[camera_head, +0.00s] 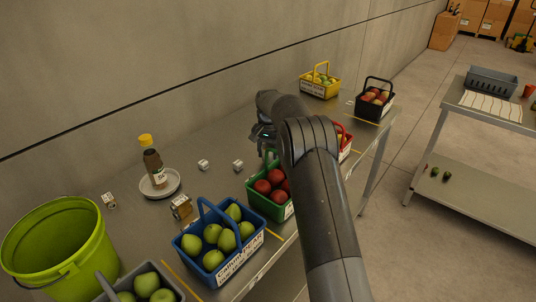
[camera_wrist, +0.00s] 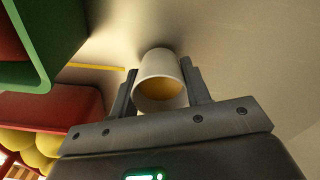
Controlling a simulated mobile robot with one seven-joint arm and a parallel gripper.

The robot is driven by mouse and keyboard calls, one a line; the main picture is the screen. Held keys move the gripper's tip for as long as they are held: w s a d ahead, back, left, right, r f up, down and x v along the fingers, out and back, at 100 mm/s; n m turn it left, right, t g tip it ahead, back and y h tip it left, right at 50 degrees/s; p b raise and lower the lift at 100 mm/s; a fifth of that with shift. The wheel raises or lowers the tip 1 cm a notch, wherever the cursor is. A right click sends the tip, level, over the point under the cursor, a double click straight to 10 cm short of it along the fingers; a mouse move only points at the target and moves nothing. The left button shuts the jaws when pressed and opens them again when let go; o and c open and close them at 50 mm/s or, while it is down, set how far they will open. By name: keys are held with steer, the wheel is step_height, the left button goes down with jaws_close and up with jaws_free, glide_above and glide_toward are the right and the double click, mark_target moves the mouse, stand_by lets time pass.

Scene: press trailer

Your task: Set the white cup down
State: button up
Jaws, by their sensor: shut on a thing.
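The white cup (camera_wrist: 158,63) is between the two fingers of my gripper (camera_wrist: 160,80) in the wrist view. My gripper is shut on it. The cup's open rim faces the wrist camera, and its inside looks yellow-brown. A pale grey tabletop (camera_wrist: 235,50) shows behind the cup. I cannot tell whether the cup touches it. In the head view my arm hides the cup and most of the gripper, which is over the grey table (camera_head: 215,145) near the green basket.
A lime bucket (camera_head: 60,245) is at left. Yellow and black baskets stand at the far end.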

steer(key=shift+f, duration=0.35)
steer(key=shift+f, duration=0.15)
steer(key=o, duration=1)
steer(key=shift+o, duration=0.2)
